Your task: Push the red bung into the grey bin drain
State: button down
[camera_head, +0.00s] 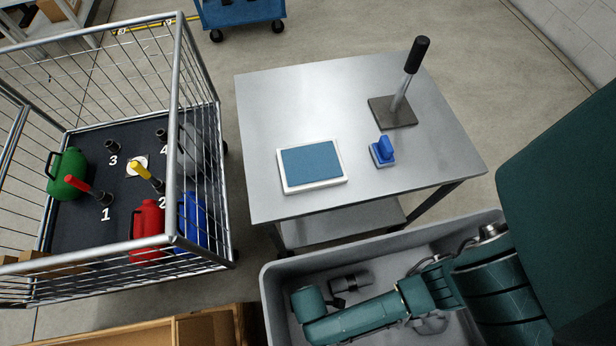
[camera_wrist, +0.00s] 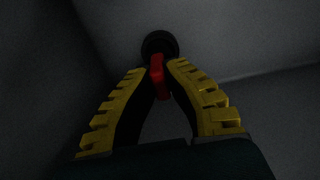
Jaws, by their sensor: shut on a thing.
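The grey bin (camera_head: 268,300) stands at the lower right in the head view, and my arm reaches down into it. In the wrist view my gripper (camera_wrist: 158,72) is shut on the red bung (camera_wrist: 157,77), holding it between the yellow-ridged fingers. The dark round drain (camera_wrist: 158,43) shows just beyond the bung, near a corner of the bin's grey walls. The bung's far end overlaps the drain in the picture; I cannot tell how far in it sits. In the head view the bung is hidden, and the gripper (camera_head: 348,284) is only partly seen.
A steel table (camera_head: 330,105) behind the bin holds a blue pad in a white tray (camera_head: 313,167), a blue stamp (camera_head: 382,152) and a lever on a plate (camera_head: 392,111). A wire cage cart (camera_head: 178,130) with jugs stands left. A wooden crate (camera_head: 205,330) lies beside the bin.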

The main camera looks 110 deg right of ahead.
jog(key=shift+f+b, duration=0.7)
jog(key=shift+f, duration=0.75)
jog(key=c, duration=1.2)
grip_release()
jog(key=shift+o, duration=0.2)
notch_tip(320, 180, up, 12)
jog(key=shift+r, duration=0.1)
